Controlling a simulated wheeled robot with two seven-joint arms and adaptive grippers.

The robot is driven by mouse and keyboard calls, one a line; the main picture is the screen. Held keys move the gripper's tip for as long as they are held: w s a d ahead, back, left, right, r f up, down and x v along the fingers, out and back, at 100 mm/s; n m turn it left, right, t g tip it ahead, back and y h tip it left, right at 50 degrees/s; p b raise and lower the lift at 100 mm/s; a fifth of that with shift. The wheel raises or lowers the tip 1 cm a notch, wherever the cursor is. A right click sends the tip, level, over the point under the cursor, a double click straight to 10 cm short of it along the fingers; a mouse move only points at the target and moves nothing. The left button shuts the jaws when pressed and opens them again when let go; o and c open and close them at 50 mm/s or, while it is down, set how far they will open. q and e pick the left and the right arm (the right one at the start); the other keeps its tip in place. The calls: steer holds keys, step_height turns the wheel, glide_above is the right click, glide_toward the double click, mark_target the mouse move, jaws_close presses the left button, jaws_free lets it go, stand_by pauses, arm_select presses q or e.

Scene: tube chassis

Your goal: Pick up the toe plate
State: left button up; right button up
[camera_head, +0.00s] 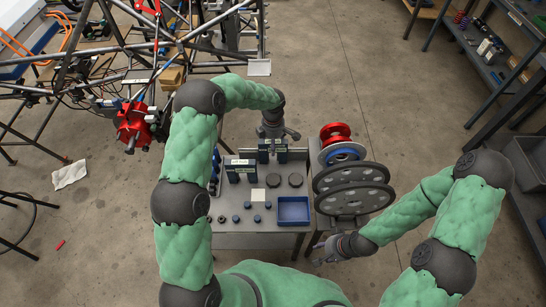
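I cannot tell for certain which thing is the toe plate. Another light flat plate (259,67) sits at the chassis end, beyond the bench. My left gripper (279,133) is over the back of the bench, by the dark upright blocks; its fingers are too small and dark to read. My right gripper (318,252) is in front of the bench's right corner, apart from the things on it. Its fingers look spread and empty.
The workbench (258,241) carries a blue tray (293,210), dark labelled blocks (241,171) and several small blue parts. Large grey holed discs (352,189) and a red hub (335,132) stand at its right. The tube chassis (95,65) fills the upper left. Shelves stand at right.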

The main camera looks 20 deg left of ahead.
arm_select(q)
steer(key=shift+f+b, duration=0.2)
steer(key=shift+b, duration=0.1)
stand_by(0.4)
jaws_close()
